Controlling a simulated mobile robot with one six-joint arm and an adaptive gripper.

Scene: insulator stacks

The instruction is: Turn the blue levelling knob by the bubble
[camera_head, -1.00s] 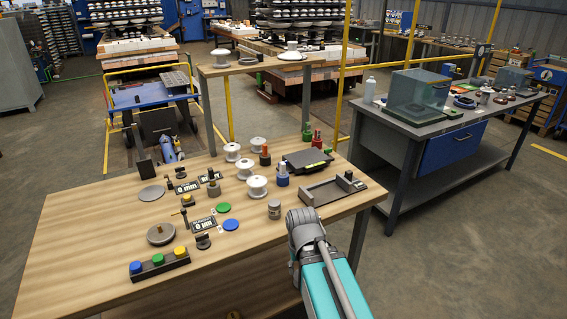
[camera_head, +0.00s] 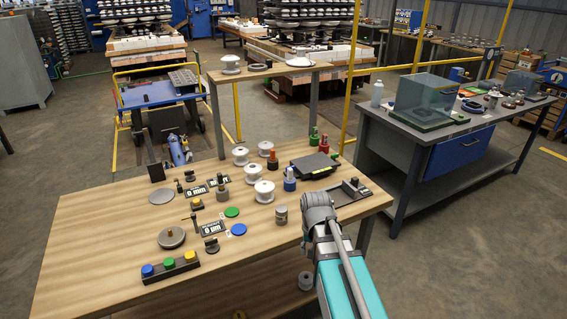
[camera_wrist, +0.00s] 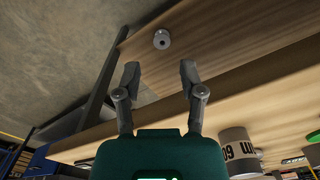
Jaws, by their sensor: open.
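A dark block (camera_head: 170,273) at the front left of the wooden table carries a blue knob (camera_head: 147,270), a green knob and a yellow knob in a row. A flat blue disc (camera_head: 239,229) lies farther right. I see no clear bubble and cannot tell which blue part is the levelling knob. My gripper (camera_wrist: 158,75) is open in the wrist view, with nothing between its fingers. A small grey cylinder (camera_wrist: 162,40) stands on wood beyond the fingertips. In the head view my arm hides the gripper, at the table's right front edge.
White spools (camera_head: 264,191), a black flat device (camera_head: 314,166) and a metal canister (camera_head: 281,215) stand on the wooden table (camera_head: 90,250). A grey bench (camera_head: 400,128) with a glass box (camera_head: 424,98) is to the right. The table's left part is mostly bare.

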